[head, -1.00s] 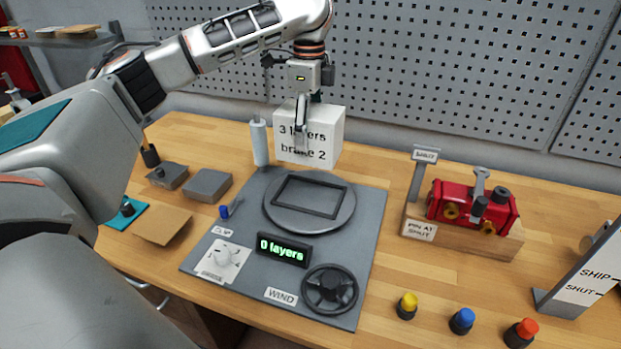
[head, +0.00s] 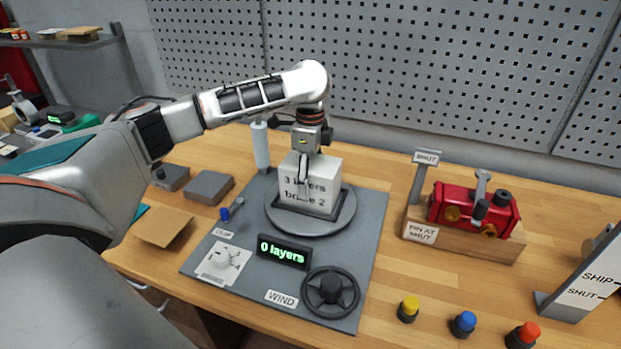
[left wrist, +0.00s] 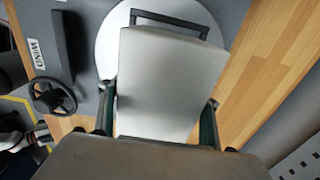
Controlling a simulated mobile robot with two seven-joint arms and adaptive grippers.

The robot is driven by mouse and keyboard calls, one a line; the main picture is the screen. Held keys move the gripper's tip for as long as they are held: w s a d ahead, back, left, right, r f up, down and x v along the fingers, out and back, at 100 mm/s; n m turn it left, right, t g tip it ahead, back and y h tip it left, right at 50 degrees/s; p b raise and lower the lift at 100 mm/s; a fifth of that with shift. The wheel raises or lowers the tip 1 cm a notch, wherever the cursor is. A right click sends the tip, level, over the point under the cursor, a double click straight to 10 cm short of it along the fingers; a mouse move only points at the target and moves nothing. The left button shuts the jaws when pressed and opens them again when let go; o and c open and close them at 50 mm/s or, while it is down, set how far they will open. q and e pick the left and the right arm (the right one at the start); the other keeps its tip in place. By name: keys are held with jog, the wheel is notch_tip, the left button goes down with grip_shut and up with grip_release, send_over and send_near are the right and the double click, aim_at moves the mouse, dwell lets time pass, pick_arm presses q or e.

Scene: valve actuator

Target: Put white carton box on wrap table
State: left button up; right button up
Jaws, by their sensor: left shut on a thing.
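The white carton box (head: 311,190) bears the text "3 layers" and, partly covered by a finger, "br…e 2". In the head view it is at the round wrap table (head: 340,217), inside or just over the dark square frame on it. I cannot tell whether its underside touches. My left gripper (head: 304,182) is above the box and shut on its sides. In the left wrist view the box (left wrist: 160,85) fills the space between the two fingers, with the turntable (left wrist: 112,40) and part of the frame (left wrist: 168,22) beyond it.
A roll of film (head: 260,146) stands behind left. A red valve actuator (head: 474,207) is on a wooden stand at right. Coloured knobs (head: 463,323) are in front.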

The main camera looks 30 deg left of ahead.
pick_arm(q)
jog(key=o, duration=1.5)
jog(key=shift+f, duration=0.1)
notch_tip(320, 180, up, 12)
jog(key=shift+r, duration=0.15)
